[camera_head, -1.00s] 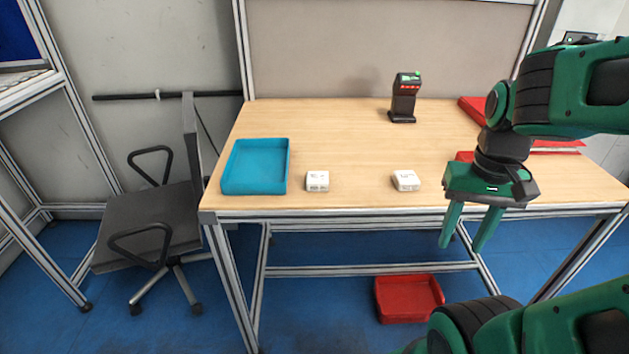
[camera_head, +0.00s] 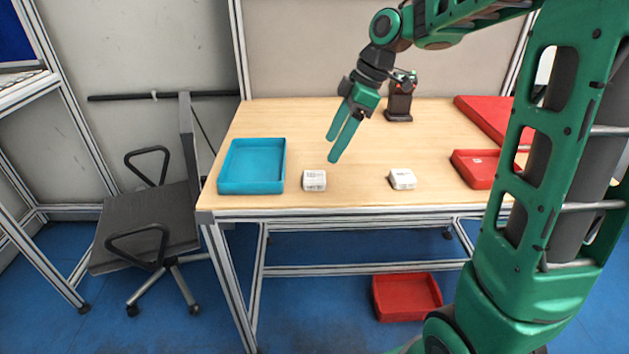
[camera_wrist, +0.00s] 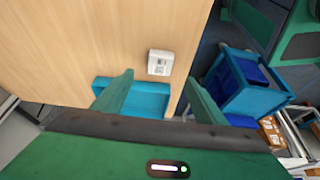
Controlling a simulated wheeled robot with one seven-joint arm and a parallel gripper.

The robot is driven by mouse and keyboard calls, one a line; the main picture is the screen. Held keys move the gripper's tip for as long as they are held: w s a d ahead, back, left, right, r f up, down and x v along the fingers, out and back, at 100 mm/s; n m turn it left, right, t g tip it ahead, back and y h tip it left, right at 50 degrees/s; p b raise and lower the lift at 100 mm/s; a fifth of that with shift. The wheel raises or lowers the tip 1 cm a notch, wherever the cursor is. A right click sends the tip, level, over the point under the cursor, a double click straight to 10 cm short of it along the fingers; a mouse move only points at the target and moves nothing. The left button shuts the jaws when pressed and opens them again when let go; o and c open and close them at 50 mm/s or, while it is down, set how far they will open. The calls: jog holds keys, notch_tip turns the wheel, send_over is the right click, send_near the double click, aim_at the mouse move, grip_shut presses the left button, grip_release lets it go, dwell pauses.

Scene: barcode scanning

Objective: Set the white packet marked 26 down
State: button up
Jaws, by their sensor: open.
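Two white packets lie apart on the wooden table, and I cannot read which one is marked 26. The left white packet (camera_head: 314,181) is near the front edge, just right of the blue tray. The right white packet (camera_head: 402,179) lies farther right along the same edge. My gripper (camera_head: 333,150) is open and empty in the air, above and just behind the left packet. In the wrist view, a white packet (camera_wrist: 160,63) with a printed label shows beyond my open fingers (camera_wrist: 158,93).
A blue tray (camera_head: 251,167) stands at the table's left end, and a scanner (camera_head: 399,100) stands at the back. A red tray (camera_head: 474,168) is at the right, and a red bin (camera_head: 406,297) is on the floor. The table (camera_head: 357,192) is bare between the packets.

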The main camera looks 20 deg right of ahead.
aim_at(314, 175)
jog(key=x, duration=1)
jog(key=shift+a+f, duration=0.1)
jog(key=c, duration=1.3)
jog(key=shift+c, duration=0.2)
jog(key=shift+r, duration=0.55)
notch_tip(314, 175, up, 3)
jog(key=shift+a+r, duration=0.2)
jog(key=shift+r, duration=0.05)
jog(key=s+a+r, duration=0.6)
jog(key=a, duration=0.3)
jog(key=shift+a+r, duration=0.25)
jog(key=shift+a, duration=0.1)
